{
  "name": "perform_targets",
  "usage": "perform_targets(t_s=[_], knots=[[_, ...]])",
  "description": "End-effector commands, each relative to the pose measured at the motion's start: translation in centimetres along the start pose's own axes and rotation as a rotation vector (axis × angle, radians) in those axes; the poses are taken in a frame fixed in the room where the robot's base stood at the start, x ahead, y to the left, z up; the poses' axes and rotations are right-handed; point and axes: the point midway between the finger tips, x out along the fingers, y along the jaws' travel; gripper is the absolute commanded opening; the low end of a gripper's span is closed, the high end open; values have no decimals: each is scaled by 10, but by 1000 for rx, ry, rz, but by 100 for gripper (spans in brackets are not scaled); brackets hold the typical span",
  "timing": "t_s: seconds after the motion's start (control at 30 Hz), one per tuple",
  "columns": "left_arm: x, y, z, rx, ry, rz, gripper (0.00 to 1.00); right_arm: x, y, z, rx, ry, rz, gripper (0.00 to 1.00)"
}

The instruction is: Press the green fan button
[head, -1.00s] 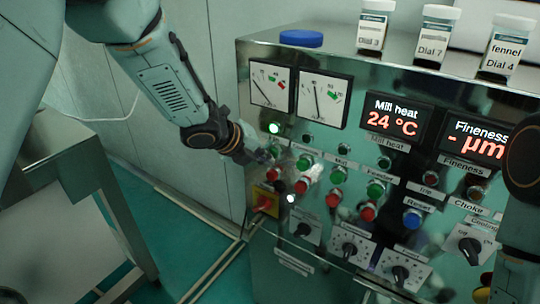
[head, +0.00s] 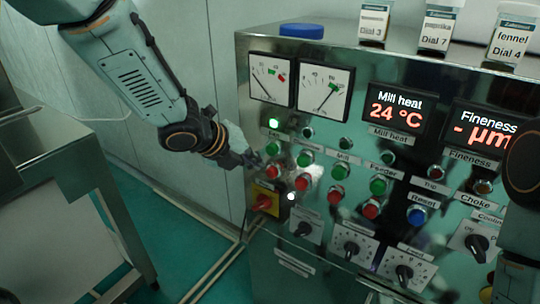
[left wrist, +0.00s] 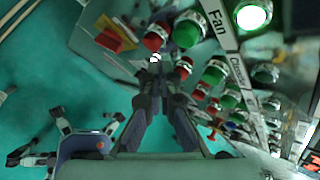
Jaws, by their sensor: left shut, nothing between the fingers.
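The green fan button (head: 273,149) is the leftmost green button on the steel panel, above a red button (head: 271,171). In the left wrist view the green button (left wrist: 189,31) sits beside the "Fan" label, and the lamp (left wrist: 252,15) beyond the label glows green. My left gripper (head: 257,160) is shut and empty, just left of the fan buttons. In the left wrist view its fingertips (left wrist: 155,66) are together, apart from the green button. Part of my right arm shows at the right edge; its gripper is out of view.
More green and red buttons run rightward, with a blue button (head: 417,216) beyond. A red-and-yellow switch (head: 265,201) is below the gripper. Dials line the lower panel. Jars and a blue lid (head: 302,31) stand on top. A steel table (head: 75,150) is at left.

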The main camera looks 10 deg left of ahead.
Motion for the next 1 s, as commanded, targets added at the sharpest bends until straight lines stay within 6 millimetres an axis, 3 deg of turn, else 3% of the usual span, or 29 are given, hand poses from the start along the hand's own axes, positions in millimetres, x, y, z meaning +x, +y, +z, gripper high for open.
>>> perform_targets(t_s=[0.3,1.0], knots=[[-17,14,-14,-1,-1,-1,0,18,0,0,0,0,0,70],[-20,15,-15,0,0,0,0,18,0,0,0,0,0,70]])
